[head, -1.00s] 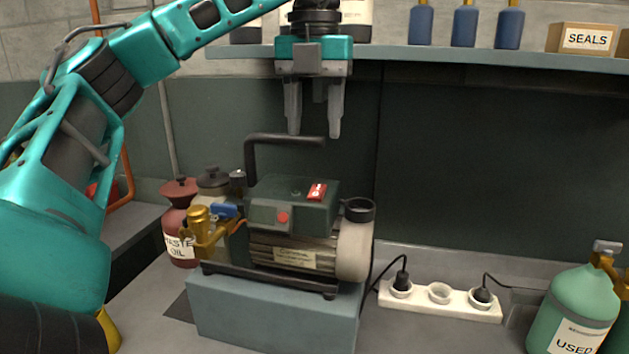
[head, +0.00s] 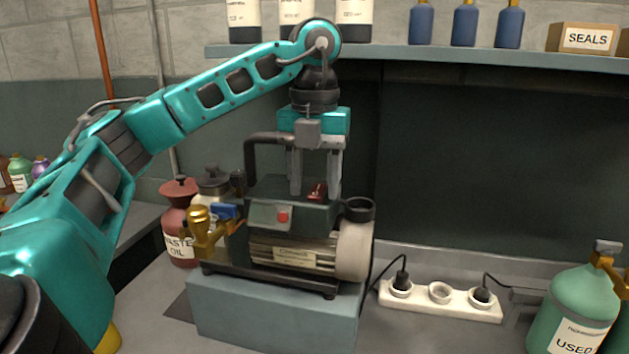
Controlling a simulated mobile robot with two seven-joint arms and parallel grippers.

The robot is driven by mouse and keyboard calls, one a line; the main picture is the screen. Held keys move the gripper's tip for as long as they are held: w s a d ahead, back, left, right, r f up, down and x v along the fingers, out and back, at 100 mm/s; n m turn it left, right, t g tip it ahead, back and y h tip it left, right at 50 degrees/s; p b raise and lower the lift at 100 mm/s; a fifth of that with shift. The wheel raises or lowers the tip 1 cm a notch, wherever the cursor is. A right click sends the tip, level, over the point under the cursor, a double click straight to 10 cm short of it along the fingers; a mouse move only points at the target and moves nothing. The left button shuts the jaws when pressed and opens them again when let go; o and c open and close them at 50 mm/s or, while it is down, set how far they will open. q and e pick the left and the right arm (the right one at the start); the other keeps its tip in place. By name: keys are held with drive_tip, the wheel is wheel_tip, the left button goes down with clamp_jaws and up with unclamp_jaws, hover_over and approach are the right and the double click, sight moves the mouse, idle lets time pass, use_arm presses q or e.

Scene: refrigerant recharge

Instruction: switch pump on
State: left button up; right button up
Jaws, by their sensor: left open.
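The vacuum pump (head: 295,240) stands on a blue-grey block (head: 270,315) in the middle of the head view. The switch is partly shaded by the gripper. My right gripper is not in view.
A red waste oil bottle (head: 180,225) stands left of the pump. A white power strip (head: 440,298) with two plugs lies to the right, and a green cylinder marked USED (head: 572,310) stands at far right. A shelf (head: 430,56) runs above, behind my arm.

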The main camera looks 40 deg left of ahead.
use_arm(q)
drive_tip(key=shift+f, duration=0.3)
clamp_jaws()
idle(0.4)
